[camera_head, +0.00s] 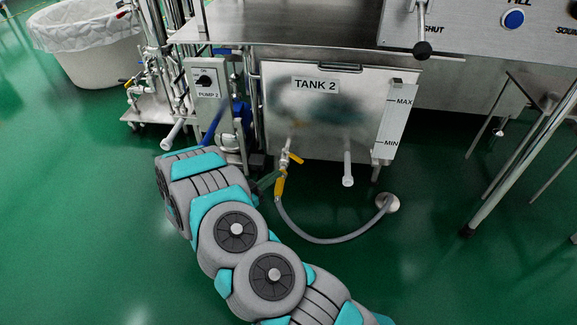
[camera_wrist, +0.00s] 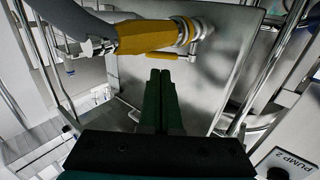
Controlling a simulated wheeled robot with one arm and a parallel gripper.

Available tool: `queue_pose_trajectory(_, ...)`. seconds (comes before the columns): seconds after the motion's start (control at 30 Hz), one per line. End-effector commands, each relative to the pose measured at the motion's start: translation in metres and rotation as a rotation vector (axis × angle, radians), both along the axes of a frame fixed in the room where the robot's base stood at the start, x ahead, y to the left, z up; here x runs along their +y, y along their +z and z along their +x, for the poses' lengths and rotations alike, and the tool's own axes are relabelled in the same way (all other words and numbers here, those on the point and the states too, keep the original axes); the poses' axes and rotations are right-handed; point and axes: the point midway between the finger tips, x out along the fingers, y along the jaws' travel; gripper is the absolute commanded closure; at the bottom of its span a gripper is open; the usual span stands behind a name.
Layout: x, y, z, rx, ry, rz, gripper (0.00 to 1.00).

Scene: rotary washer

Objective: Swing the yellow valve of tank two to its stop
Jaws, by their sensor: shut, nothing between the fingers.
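The tank two valve (camera_head: 285,160) is on a metal outlet low on the tank front, left of centre. It has a yellow part at its top right and another yellow part lower down at the hose end. In the wrist view, a thick yellow piece (camera_wrist: 145,38) lies across the upper middle, with a thinner yellow bar (camera_wrist: 148,57) just below it and a silver fitting at its right. My gripper (camera_wrist: 160,74) is shut and empty, its dark green fingertips just below the thin bar. I cannot tell whether they touch. In the head view, my arm mostly hides my gripper (camera_head: 267,182).
Tank two (camera_head: 345,80) stands behind the valve. A grey hose (camera_head: 320,240) curves from it to a floor drain (camera_head: 388,202). The pump 2 box (camera_head: 207,82) and pipes stand left. A metal stand (camera_head: 520,150) is right. Green floor is clear in front.

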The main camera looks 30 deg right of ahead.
Motion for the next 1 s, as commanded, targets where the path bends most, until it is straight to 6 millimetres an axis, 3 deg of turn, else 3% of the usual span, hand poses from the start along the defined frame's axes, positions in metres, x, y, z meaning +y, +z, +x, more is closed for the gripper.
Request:
queue_pose_trajectory(0.2,-0.035,-0.001,0.011,0.001,-0.003,0.002,1.00)
queue_pose_trajectory(0.4,-0.056,-0.001,0.019,0.000,-0.001,0.002,1.00)
queue_pose_trajectory(1.0,-0.066,0.000,0.024,0.000,0.002,0.001,1.00)
